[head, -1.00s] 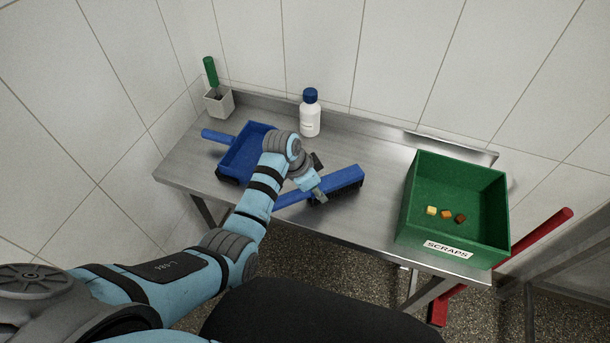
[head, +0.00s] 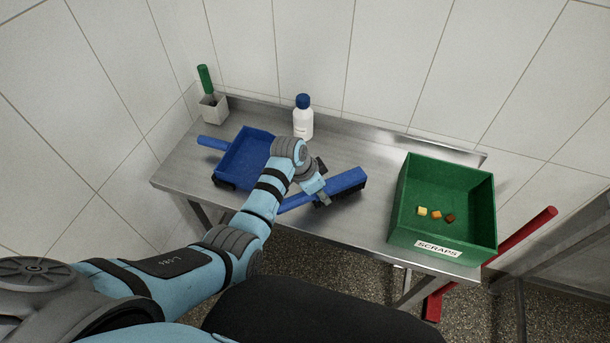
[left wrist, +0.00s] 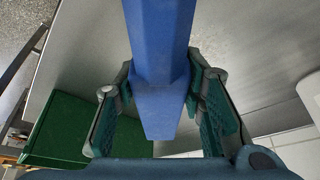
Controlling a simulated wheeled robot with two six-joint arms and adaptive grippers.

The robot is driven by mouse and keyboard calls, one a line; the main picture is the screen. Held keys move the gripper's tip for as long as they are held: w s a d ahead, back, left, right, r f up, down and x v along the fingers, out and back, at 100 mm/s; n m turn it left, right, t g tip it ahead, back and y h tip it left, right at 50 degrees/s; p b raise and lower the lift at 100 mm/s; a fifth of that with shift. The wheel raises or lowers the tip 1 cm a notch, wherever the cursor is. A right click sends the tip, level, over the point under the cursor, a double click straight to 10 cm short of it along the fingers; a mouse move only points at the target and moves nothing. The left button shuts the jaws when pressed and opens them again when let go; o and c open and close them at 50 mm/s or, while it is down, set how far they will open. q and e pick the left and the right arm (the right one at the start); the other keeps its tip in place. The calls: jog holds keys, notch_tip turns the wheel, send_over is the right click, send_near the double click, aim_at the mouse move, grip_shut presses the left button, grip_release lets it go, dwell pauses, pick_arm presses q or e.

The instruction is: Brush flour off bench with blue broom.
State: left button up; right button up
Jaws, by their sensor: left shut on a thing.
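The blue broom (head: 347,181) has a long block-shaped head with dark bristles underneath, low over the middle of the steel bench (head: 330,236). Its handle points to the lower left. My left gripper (head: 322,197) is shut on the broom's handle, near the head. In the left wrist view the blue handle (left wrist: 160,40) runs between the two fingers of my left gripper (left wrist: 162,88). I cannot tell whether the bristles touch the bench. I cannot make out any flour. My right gripper is not in view.
A blue dustpan (head: 243,161) lies left of my gripper. A white bottle with a blue cap (head: 303,122) stands at the back. A green-handled tool (head: 204,80) stands in a holder (head: 213,108) at back left. The green scraps box (head: 437,225), holding small cubes, stands right.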

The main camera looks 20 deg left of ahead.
pick_arm(q)
jog(key=r, duration=0.1)
jog(key=p, duration=0.1)
jog(key=r+p, duration=0.1)
jog(key=shift+w+a+r, duration=0.15)
jog(key=shift+w+r, duration=0.1)
jog(key=shift+r, duration=0.05)
jog(key=shift+s+r+p, duration=0.1)
jog(key=shift+r+p, duration=0.6)
jog(key=shift+p, duration=0.2)
jog(key=shift+r, duration=0.3)
jog(key=shift+r+p, duration=0.55)
jog(key=shift+r, duration=0.35)
jog(key=shift+f, duration=0.1)
